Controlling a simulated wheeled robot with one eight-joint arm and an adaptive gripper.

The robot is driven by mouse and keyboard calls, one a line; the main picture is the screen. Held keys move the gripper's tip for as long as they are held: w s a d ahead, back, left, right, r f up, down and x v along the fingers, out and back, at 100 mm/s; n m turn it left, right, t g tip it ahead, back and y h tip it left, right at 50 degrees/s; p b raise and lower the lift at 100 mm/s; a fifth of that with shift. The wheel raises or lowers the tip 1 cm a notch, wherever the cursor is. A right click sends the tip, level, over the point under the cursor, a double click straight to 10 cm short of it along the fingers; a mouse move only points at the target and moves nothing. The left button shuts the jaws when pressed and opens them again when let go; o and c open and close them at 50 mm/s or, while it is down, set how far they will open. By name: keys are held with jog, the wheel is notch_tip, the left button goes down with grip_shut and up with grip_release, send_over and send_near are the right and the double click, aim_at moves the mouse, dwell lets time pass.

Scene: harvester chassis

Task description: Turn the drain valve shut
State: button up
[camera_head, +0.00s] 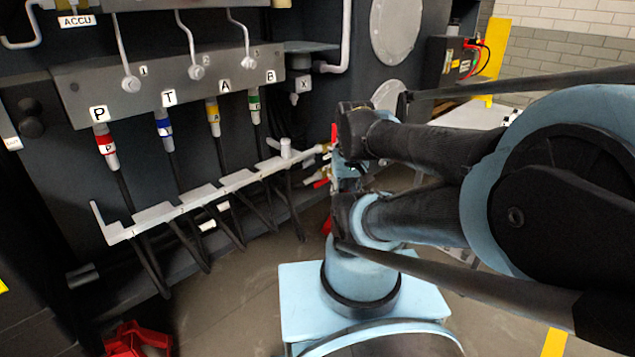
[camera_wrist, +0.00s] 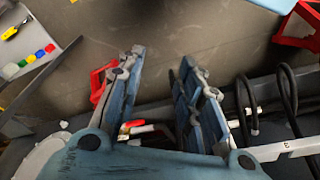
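A valve with a red lever (camera_head: 320,182) shows in the head view, just left of my arm at the right end of the white hose rail. In the wrist view a red lever (camera_wrist: 132,124) with a brass-coloured fitting lies low in the gap between my fingers, partly covered by the left finger. I cannot tell whether it touches them. My gripper (camera_wrist: 160,58) is open, with its two blue-grey fingers apart and nothing clamped between the tips. In the head view my arm largely hides the gripper. The lever's exact angle is hard to read.
The white rail (camera_head: 160,213) and its black hoses (camera_head: 150,265) run left of my arm. A red object (camera_head: 138,340) lies on the floor at bottom left. Another red frame (camera_wrist: 103,80) is partly behind my left finger. Open floor (camera_head: 235,290) lies in front.

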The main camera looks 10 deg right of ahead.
jog(key=o, duration=0.4)
jog(key=shift+s, duration=0.1)
jog(key=o, duration=0.9)
jog(key=shift+a+r, duration=0.15)
jog(key=shift+r, duration=0.5)
jog(key=shift+o, duration=0.9)
jog(key=shift+n, duration=0.6)
jog(key=w, duration=0.1)
jog(key=w+r, duration=0.1)
jog(key=w, duration=0.1)
jog(key=w+r, duration=0.1)
jog(key=w, duration=0.1)
jog(key=n+t+y, duration=0.1)
jog(key=n+y, duration=0.2)
jog(key=n, duration=0.3)
send_over(321, 181)
jog(key=s+d, duration=0.4)
jog(key=s, duration=0.1)
notch_tip(321, 181, down, 9)
jog(key=shift+d+x, duration=0.15)
jog(key=shift+x, duration=3.95)
jog(key=shift+d+x, duration=0.2)
jog(key=shift+x, duration=3.9)
jog(key=shift+w, duration=0.15)
